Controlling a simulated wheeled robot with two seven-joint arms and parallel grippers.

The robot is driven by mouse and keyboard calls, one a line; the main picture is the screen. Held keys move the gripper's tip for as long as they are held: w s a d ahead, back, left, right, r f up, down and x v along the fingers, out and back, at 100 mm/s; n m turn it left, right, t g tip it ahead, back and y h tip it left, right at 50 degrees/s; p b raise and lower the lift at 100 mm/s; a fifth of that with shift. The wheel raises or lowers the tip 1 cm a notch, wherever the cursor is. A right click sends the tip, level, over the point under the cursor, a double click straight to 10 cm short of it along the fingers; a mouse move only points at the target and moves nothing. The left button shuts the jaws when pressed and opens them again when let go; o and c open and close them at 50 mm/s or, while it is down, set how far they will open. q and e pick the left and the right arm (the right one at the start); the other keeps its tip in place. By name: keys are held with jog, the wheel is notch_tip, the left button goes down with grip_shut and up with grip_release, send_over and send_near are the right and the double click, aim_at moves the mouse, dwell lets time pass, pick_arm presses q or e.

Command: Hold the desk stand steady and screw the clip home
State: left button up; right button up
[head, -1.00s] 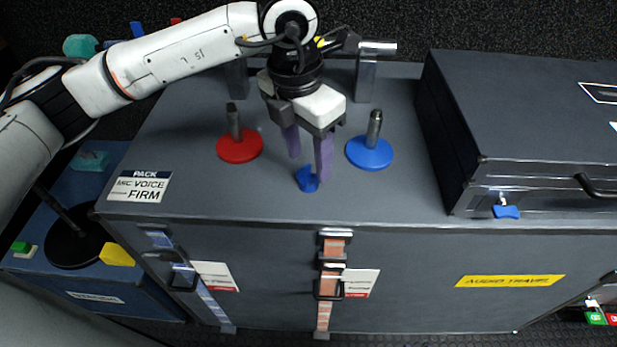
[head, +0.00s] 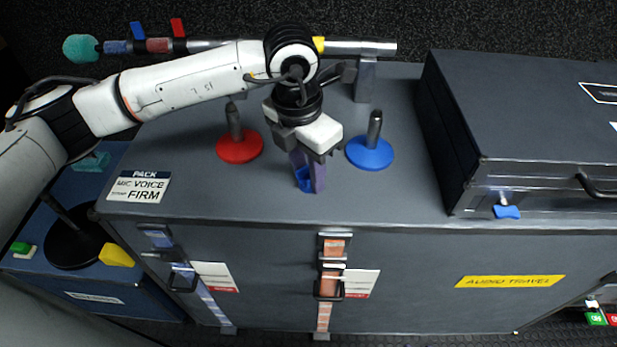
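Two desk stands with short dark posts stand upright on the grey case top: one with a red round base (head: 239,149), one with a blue round base (head: 370,154). A small blue clip (head: 303,180) is between them, nearer the front edge. My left gripper (head: 308,180) points down at the clip, with its purple fingers close on either side; it looks shut on it. The fingers hide part of the clip, and I cannot tell whether it touches the case top. No clip shows on either post. My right gripper is not in view.
A large dark case (head: 540,130) stands at the right of the top. A metal pole (head: 350,46) with coloured clamps lies across the back on a support (head: 365,80). A label card (head: 139,186) lies at the front left. The top between blue stand and case is clear.

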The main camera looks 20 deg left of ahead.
pick_arm(q)
jog(key=c, duration=0.5)
jog(key=shift+o, duration=0.2)
notch_tip(320, 180, up, 10)
jog(key=shift+p, duration=0.3)
